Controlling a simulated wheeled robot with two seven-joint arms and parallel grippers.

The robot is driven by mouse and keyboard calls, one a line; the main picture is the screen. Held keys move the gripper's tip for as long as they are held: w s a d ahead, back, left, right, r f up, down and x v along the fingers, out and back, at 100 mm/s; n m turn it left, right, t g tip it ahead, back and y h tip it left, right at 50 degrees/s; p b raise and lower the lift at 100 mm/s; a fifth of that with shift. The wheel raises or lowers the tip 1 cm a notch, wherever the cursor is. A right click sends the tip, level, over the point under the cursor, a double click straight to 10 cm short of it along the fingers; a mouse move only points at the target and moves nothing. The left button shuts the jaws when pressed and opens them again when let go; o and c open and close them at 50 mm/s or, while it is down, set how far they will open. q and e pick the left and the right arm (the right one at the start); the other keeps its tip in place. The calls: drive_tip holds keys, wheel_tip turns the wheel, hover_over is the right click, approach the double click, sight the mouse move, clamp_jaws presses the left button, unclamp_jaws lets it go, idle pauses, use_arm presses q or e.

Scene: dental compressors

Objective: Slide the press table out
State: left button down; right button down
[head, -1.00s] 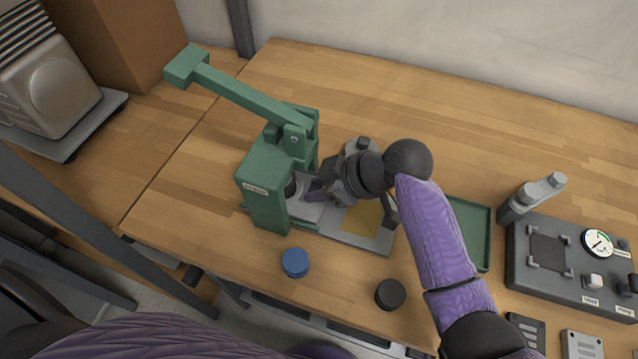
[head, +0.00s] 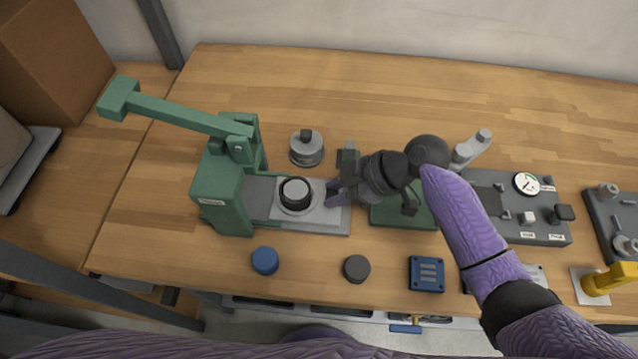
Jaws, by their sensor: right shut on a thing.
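The green press (head: 222,190) stands at the left of the bench, its long lever (head: 180,114) raised toward the upper left. The grey press table (head: 322,218) sits on the press's base plate, clear to the right of the green frame. A black ring part with a light top (head: 295,192) sits on it. My right gripper (head: 334,194) is shut at the table's right end; its fingers hide the exact spot that they hold. My left gripper is not in view.
A blue cap (head: 265,260) and a dark cap (head: 356,268) lie in front of the press. A grey cylinder part (head: 306,150) stands behind it. A green tray (head: 390,217) is partly hidden under my right arm. A gauge box (head: 540,225) stands to the right.

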drive_tip(key=shift+d, duration=0.1)
drive_tip(key=c, duration=0.8)
unclamp_jaws()
drive_tip(key=o, duration=0.4)
drive_tip(key=shift+d, duration=0.2)
drive_tip(key=shift+c, duration=0.2)
drive_tip(key=shift+a, duration=0.1)
drive_tip(key=p+v, duration=0.2)
drive_tip(key=v, duration=0.8)
